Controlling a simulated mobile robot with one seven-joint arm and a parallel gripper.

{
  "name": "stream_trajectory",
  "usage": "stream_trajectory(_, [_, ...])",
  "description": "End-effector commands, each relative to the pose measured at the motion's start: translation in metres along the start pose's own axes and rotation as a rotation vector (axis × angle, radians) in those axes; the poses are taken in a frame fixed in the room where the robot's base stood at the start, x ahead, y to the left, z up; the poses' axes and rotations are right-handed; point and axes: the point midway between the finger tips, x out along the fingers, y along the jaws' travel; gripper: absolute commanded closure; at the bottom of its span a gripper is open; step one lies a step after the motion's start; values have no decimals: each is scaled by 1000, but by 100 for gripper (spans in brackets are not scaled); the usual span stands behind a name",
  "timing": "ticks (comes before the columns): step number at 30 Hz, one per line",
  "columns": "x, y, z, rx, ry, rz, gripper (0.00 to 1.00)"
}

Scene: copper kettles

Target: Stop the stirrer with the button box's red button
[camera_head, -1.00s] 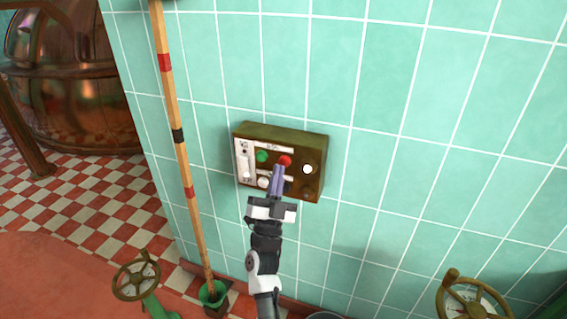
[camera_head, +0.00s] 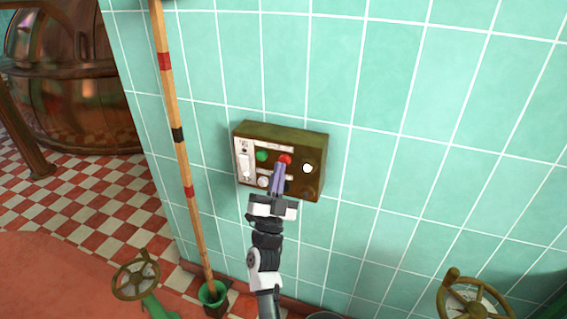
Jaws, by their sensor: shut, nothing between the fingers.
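The button box (camera_head: 282,134) is a brown box on the tiled wall, at the middle of the view. Its red button (camera_head: 286,159) is in the upper row, right of the green button (camera_head: 262,156). My gripper (camera_head: 280,167) is shut and empty, with its purple fingertips just below the red button in the picture. I cannot tell whether they touch it. The fingers cover part of the box's lower middle. The stirrer is not clearly identifiable here.
A white lamp or button (camera_head: 308,168) and a white switch plate (camera_head: 244,162) flank the coloured buttons. A banded wooden pole (camera_head: 178,135) stands to the left in a green holder (camera_head: 212,293). Handwheels (camera_head: 136,279) (camera_head: 472,300) are low on both sides. A copper kettle (camera_head: 75,100) is at far left.

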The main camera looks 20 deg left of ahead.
Motion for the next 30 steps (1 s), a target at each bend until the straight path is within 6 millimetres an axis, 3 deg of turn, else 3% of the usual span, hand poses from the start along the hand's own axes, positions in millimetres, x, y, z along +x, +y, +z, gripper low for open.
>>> stream_trajectory(30, [6,4,5,1,1,0,100])
